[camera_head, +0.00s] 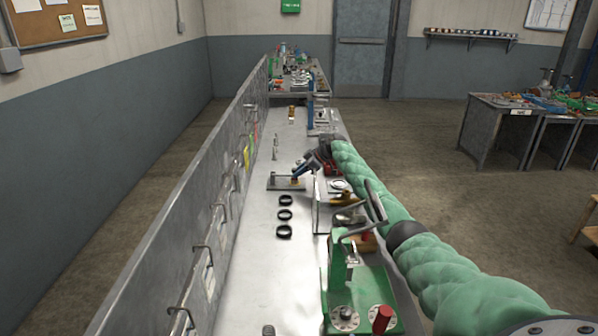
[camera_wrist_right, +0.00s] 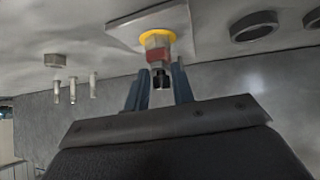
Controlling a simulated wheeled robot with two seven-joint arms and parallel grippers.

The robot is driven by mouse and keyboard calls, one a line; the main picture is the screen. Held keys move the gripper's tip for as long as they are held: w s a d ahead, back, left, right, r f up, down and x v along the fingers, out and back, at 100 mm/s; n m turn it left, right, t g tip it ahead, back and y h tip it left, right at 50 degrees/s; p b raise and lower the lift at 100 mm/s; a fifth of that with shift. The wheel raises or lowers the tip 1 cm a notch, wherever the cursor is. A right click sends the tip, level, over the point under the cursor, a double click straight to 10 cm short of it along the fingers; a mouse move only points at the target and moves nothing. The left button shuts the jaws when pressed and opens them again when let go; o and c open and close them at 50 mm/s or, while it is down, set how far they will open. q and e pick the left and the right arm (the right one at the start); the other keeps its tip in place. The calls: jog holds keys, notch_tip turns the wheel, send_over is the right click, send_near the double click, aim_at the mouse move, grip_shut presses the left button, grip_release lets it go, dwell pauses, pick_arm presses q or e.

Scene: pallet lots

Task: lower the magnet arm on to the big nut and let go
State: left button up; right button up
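My right gripper (camera_head: 296,176) reaches down over a flat metal plate (camera_head: 277,187) on the bench. I cannot tell whether the piece touches the plate. My left gripper is in neither view.
Several black rings (camera_head: 285,215) lie on the bench just nearer than the plate. A green fixture (camera_head: 362,290) stands at the near right. A long metal panel with hooks (camera_head: 190,230) runs along the left bench edge. Bare bench shows at the near left of the rings.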

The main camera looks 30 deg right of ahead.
jog(key=shift+o, duration=0.5)
jog(key=shift+s+d+f, duration=0.15)
jog(key=shift+f, duration=0.3)
jog(key=shift+s+d+f, duration=0.1)
jog(key=shift+s+f, duration=0.05)
jog(key=shift+f, duration=0.3)
jog(key=shift+w+d+f, duration=0.1)
jog(key=shift+d, duration=0.05)
jog(key=shift+w, duration=0.1)
jog(key=shift+r, duration=0.55)
jog(key=b+v, duration=0.1)
jog(key=v, duration=0.4)
jog(key=shift+s+d, duration=0.3)
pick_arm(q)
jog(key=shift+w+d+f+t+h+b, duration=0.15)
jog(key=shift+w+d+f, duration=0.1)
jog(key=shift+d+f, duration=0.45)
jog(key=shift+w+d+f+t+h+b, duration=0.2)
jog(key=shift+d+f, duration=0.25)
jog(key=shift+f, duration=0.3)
pick_arm(e)
jog(key=shift+s+d+r, duration=0.35)
jog(key=shift+s+r, duration=0.05)
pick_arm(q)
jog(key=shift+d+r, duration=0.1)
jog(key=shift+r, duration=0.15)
